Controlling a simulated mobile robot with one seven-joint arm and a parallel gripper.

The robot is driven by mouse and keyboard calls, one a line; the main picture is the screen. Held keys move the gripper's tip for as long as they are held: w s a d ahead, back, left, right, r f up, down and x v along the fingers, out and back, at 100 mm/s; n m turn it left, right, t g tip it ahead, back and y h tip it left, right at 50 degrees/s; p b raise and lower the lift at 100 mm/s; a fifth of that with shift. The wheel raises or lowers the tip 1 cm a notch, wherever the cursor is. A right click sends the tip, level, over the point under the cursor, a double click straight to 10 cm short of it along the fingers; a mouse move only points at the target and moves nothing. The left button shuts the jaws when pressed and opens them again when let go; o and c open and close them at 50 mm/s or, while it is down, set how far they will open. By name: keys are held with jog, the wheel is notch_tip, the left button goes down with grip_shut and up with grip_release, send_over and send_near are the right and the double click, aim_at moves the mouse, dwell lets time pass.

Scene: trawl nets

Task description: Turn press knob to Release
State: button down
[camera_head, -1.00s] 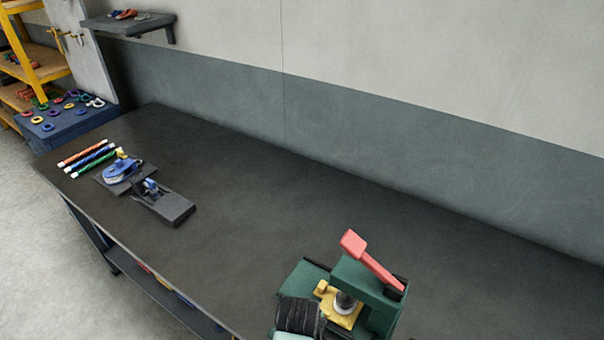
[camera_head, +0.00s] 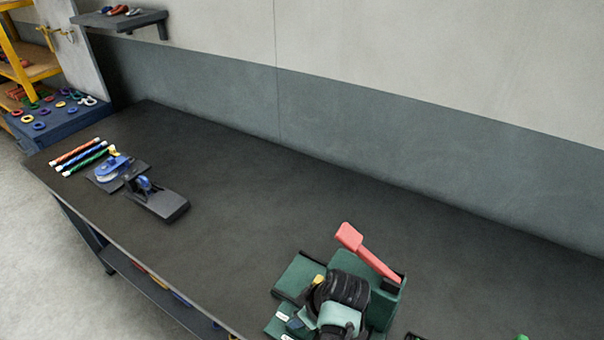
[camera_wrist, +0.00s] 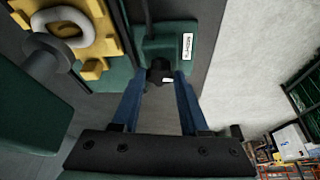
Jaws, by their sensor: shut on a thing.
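The green press (camera_head: 353,265) with its raised red lever (camera_head: 366,251) stands at the front right of the bench. In the wrist view, my gripper's blue fingers (camera_wrist: 160,78) are closed on both sides of a small dark knob (camera_wrist: 160,68) with a white mark. The knob sits on a green block (camera_wrist: 163,40) bearing a white label (camera_wrist: 187,46), which I cannot read. A yellow plate (camera_wrist: 92,40) with a grey ring (camera_wrist: 62,23) is at upper left. In the head view, my wrist covers the press's front and hides the knob.
A blue and black tool (camera_head: 153,197) and several coloured rods (camera_head: 78,156) lie on the left of the dark bench (camera_head: 235,190). The bench between them and the press is clear. A grey wall (camera_head: 430,130) stands behind it.

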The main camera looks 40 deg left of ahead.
jog(key=shift+w+n+g+b, duration=0.1)
jog(key=shift+n+g+b, duration=0.35)
jog(key=shift+n, duration=0.55)
jog(key=shift+c, duration=2.1)
grip_release()
jog(key=b+v, duration=0.1)
jog(key=v, duration=1.2)
jog(key=shift+b, duration=0.3)
jog(key=shift+a, duration=0.15)
